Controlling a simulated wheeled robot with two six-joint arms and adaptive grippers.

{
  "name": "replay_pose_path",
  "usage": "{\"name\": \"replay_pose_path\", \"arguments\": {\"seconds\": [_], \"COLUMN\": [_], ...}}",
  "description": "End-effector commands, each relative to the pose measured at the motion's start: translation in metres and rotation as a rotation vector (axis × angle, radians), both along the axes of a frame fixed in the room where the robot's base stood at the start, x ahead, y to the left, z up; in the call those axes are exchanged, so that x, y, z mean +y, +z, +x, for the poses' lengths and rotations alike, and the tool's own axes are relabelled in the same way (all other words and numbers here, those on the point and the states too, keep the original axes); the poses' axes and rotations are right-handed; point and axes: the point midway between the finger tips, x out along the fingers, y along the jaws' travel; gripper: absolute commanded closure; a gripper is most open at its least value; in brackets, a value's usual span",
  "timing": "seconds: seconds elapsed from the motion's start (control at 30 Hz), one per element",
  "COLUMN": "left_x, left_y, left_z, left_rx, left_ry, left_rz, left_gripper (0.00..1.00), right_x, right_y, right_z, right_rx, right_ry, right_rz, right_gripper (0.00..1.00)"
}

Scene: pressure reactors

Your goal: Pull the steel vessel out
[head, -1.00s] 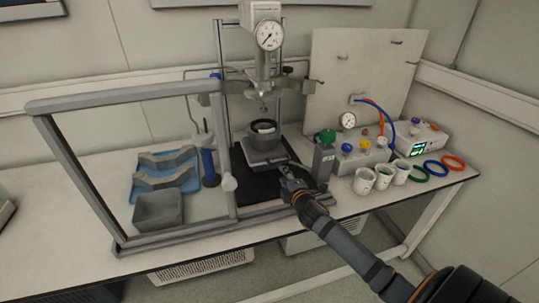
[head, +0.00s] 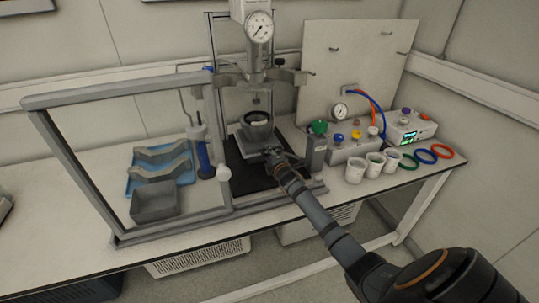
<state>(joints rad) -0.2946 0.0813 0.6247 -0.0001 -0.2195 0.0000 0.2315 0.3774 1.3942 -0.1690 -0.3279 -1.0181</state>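My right gripper (head: 272,153) reaches in from the lower right and is low at the front right of the vessel and base. Its fingers are small and dark here, so I cannot tell whether they touch anything or how far apart they are. My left gripper is not in view.
A sliding frame (head: 122,88) stands left of the reactor, with a grey bin (head: 155,203) and a blue tray (head: 133,184) behind it. White cups (head: 355,170) and coloured rings (head: 426,156) lie farther right.

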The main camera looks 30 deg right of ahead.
Motion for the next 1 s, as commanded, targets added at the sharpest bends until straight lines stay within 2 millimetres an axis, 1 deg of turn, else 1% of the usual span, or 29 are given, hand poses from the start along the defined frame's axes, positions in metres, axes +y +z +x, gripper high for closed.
{"name": "replay_pose_path", "arguments": {"seconds": [0.1, 0.13, 0.3, 0.37, 1.0], "left_x": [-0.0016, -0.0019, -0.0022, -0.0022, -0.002], "left_y": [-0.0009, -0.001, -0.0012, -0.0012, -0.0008], "left_z": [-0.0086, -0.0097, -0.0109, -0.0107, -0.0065], "left_rx": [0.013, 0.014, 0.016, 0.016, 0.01], "left_ry": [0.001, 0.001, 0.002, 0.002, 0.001], "left_rz": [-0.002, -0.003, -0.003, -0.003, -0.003], "left_gripper": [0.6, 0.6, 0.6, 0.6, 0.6], "right_x": [0.0001, 0.0002, 0.0002, 0.0001, 0.0001], "right_y": [0.0, 0.0001, 0.0001, 0.0001, -0.0003], "right_z": [-0.0002, -0.0003, -0.0004, -0.0004, -0.0007], "right_rx": [0.0, 0.0, 0.0, 0.0, 0.001], "right_ry": [0.0, 0.0, 0.0, 0.0, 0.0], "right_rz": [0.0, 0.0, 0.0, 0.0, 0.0], "right_gripper": [0.68, 0.7, 0.93, 1.0, 1.0]}}
